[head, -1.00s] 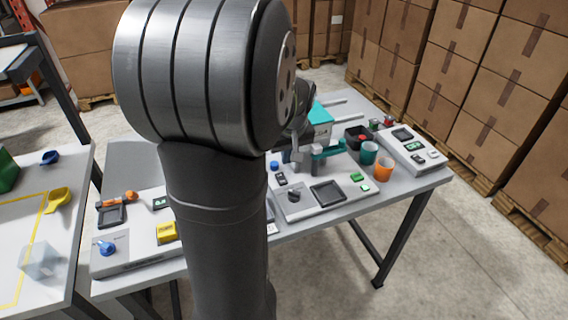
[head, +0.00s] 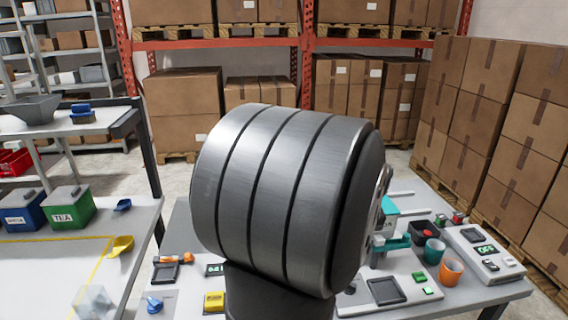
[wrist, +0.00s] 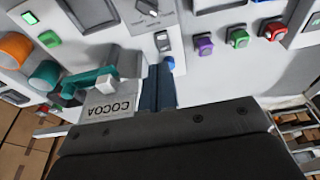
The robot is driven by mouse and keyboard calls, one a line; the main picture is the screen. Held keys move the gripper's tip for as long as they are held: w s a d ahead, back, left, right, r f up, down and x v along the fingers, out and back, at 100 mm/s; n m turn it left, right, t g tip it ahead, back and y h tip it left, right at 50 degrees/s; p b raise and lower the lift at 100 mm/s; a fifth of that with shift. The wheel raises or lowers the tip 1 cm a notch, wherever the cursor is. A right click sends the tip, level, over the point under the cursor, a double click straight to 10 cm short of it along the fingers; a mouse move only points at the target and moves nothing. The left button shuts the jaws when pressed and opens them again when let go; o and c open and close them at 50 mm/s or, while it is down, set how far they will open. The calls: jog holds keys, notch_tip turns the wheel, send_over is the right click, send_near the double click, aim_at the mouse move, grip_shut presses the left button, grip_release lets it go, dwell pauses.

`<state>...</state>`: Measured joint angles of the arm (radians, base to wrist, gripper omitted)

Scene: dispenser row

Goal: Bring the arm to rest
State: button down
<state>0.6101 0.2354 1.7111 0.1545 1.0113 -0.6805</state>
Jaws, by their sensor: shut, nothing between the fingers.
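My grey arm (head: 285,200) fills the middle of the head view and hides much of the table behind it. My gripper (wrist: 158,72) shows in the wrist view with its two dark blue fingers side by side, shut and empty. It points toward the dispenser panels, close to a white box labelled COCOA (wrist: 108,106), which reads upside down. A teal arm-like part (wrist: 90,78) lies beside that box. Whether the fingers touch anything is not clear. In the head view the gripper is hidden behind my arm.
The dispenser table (head: 475,298) holds a teal cup (head: 434,251), an orange cup (head: 451,270) and a yellow block (head: 214,301). A left table (head: 60,275) carries a green TEA bin (head: 68,207) and a yellow scoop (head: 121,245). Stacked cartons (head: 510,140) stand at the right.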

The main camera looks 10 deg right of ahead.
jog(key=w+f, duration=0.1)
jog(key=f, duration=0.1)
jog(key=w+f, duration=0.1)
jog(key=f, duration=0.2)
jog(key=w+f, duration=0.2)
jog(key=shift+f, duration=0.15)
jog(key=shift+w+r, duration=0.2)
jog(key=shift+r, duration=0.05)
jog(key=v, duration=0.5)
jog(key=shift+s+r, duration=0.2)
jog(key=shift+r, duration=0.05)
